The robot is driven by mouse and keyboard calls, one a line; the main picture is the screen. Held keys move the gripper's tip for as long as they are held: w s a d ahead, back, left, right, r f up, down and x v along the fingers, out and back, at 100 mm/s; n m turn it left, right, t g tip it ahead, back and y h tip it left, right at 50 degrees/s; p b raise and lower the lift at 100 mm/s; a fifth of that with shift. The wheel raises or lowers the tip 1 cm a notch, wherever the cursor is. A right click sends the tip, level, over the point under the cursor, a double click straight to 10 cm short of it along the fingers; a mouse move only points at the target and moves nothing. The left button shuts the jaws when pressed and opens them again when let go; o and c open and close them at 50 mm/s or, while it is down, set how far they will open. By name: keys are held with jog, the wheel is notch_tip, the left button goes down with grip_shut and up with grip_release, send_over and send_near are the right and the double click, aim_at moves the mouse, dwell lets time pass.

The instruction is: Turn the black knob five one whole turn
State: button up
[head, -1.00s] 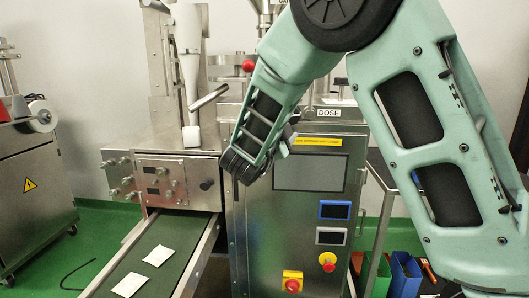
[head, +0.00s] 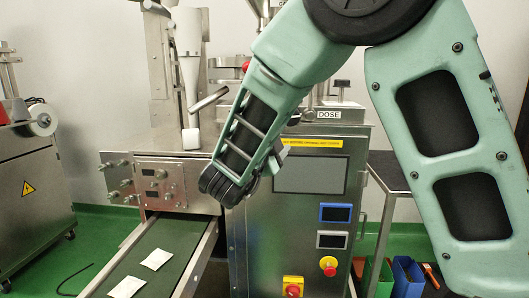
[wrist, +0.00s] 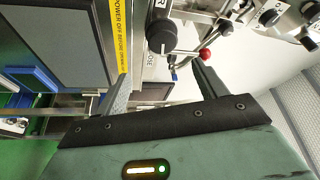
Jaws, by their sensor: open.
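A round black knob (wrist: 162,36) with a pale pointer mark shows in the wrist view, ahead of my gripper (wrist: 160,76). Its two fingers are apart, with nothing held between them. The knob lies beyond the fingertips and apart from them. No number is readable on it, so I cannot tell from a label that it is knob five. In the head view my gripper (head: 281,158) is mostly hidden behind my forearm, in front of the steel machine. A small dark knob (head: 308,115) stands beside the DOSE label there.
A red ball-ended lever (wrist: 206,54) is close to the right finger in the wrist view. The machine's screen (head: 309,174) and a red button (head: 328,264) are on its front. A conveyor (head: 187,229) carrying white packets runs at lower left.

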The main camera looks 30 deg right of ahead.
jog(key=b+v, duration=0.1)
jog(key=v, duration=0.6)
jog(key=shift+s+d+f+b, duration=0.15)
jog(key=shift+s+f+b, duration=0.05)
jog(key=shift+b, duration=0.2)
dwell(0.4)
jog(key=v, duration=1.7)
jog(key=shift+s+b, duration=0.2)
jog(key=shift+b, duration=0.1)
